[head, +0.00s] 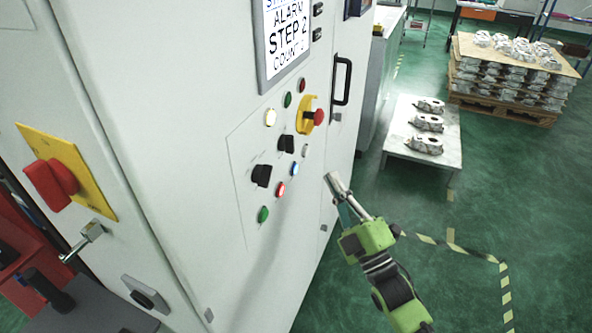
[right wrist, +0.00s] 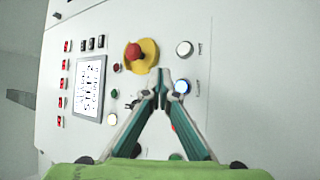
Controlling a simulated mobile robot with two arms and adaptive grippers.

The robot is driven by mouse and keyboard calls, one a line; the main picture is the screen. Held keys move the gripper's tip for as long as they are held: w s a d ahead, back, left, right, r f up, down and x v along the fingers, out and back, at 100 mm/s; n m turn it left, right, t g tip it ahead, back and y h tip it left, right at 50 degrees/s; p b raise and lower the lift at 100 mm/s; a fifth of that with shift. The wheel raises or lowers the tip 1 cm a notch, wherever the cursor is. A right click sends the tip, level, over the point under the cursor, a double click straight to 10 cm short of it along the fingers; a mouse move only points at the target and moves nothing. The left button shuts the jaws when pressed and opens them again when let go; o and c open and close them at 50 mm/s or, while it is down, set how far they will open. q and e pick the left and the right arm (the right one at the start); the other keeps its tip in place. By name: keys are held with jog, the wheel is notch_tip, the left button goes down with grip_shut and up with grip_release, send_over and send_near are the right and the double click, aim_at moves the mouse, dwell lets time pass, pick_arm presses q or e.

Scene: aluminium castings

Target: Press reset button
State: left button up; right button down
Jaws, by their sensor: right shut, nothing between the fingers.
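The white cabinet's control panel (head: 240,150) carries several buttons; I cannot read which one is labelled reset. A blue-lit button (head: 294,168) sits low on the right side, with a red-lit one (head: 281,189) and a green one (head: 263,214) below it. The blue-lit button also shows in the right wrist view (right wrist: 181,86), just right of the fingertips, beside a white button (right wrist: 184,48). My right gripper (head: 331,177) is shut and empty, in front of the panel to the right of the buttons. Contact cannot be seen. My left gripper is out of view.
A red emergency knob (head: 319,116) on a yellow base projects from the panel near two black switches (head: 286,143). A screen (head: 285,38) above reads "ALARM STEP 2". A black door handle (head: 341,81) sticks out. A low table (head: 400,147) with castings stands behind; green floor is free at right.

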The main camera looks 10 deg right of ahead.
aim_at(294, 169)
jog(key=shift+w+a+b, duration=0.2)
jog(key=shift+w+a, duration=0.6)
jog(key=shift+a, duration=0.35)
jog(key=shift+w+a+b, duration=0.2)
jog(key=shift+w+a, duration=0.55)
jog(key=shift+a, duration=0.35)
jog(key=shift+w+a, duration=0.2)
jog(key=shift+a, duration=0.15)
jog(key=shift+w+a, duration=0.25)
jog(key=shift+a, duration=0.1)
dwell(0.5)
jog(key=shift+s+d, duration=0.1)
jog(key=shift+d, duration=0.05)
jog(key=shift+s+d, duration=0.4)
jog(key=shift+d, duration=0.15)
